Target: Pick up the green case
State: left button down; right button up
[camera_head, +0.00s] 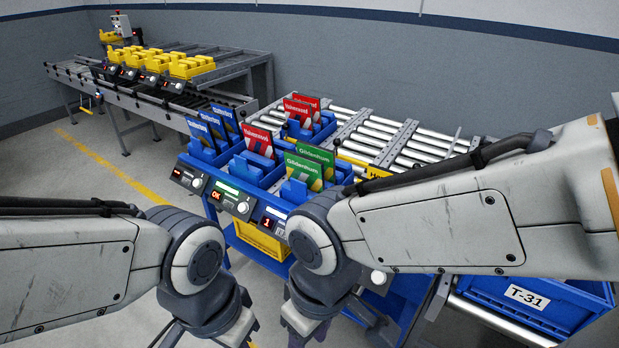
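Two green cases stand one behind the other, leaning, in a blue holder on the near workstation; the front green case (303,168) has white lettering and hides much of the back green case (318,154). Their lower parts are hidden by the blue holder. My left arm comes in from the left and my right arm from the right. Both arms bend down at the wrists and run out of the bottom edge, in front of and below the cases. I do not see either gripper's fingertips. No gripper touches the green cases.
Blue cases (207,131), red cases near the middle (258,141) and red cases at the back (301,108) stand in neighbouring blue holders. A roller conveyor (400,135) lies behind. A yellow bin (262,240) sits below; a blue crate (570,300) is at lower right.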

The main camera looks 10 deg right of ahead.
aim_at(308, 172)
jog(key=u, duration=0.95)
jog(key=i, duration=1.25)
jog(key=z, duration=2.35)
